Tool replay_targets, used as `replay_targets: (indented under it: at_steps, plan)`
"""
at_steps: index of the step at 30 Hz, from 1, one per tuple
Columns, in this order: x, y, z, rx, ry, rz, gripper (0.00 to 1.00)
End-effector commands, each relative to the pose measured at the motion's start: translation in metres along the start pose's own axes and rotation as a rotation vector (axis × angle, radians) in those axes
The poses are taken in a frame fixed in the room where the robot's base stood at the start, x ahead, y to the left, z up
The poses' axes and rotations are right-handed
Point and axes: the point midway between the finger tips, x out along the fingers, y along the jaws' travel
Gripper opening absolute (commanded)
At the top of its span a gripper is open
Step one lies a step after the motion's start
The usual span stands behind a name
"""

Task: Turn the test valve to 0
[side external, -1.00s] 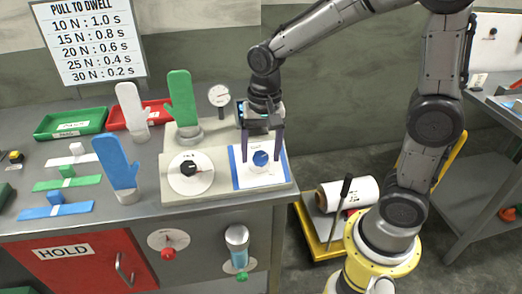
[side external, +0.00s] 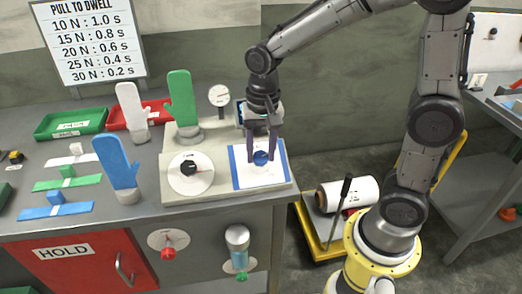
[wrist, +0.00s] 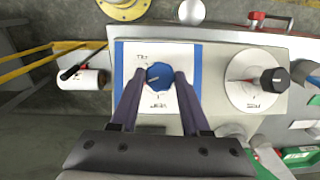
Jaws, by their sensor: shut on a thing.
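The test valve is a blue knob (side external: 261,158) on a white card with blue side strips (side external: 232,168), on the right of the pale bench panel. The wrist view shows the faceted knob (wrist: 160,75) from above, with a light pointer line toward the lower left and small black marks around it on the card. I cannot read them surely. My gripper (side external: 264,155) points down over the knob. In the wrist view its two dark fingers (wrist: 159,79) are shut on the knob from both sides.
A black-knobbed dial (side external: 190,171) sits left of the card. Blue (side external: 119,165), white (side external: 131,108) and green (side external: 181,95) glove shapes and a round gauge (side external: 219,96) stand around the panel. Right of the bench is a yellow cart (side external: 318,235) with a white roll.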

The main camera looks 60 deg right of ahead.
Motion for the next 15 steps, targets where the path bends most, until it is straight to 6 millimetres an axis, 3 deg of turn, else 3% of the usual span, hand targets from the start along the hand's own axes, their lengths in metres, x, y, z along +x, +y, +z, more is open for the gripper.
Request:
replay_targets:
  at_steps: [15]
  plan:
    - [-0.0004, -0.005, 0.0008, -0.337, 0.001, 0.193, 0.0]
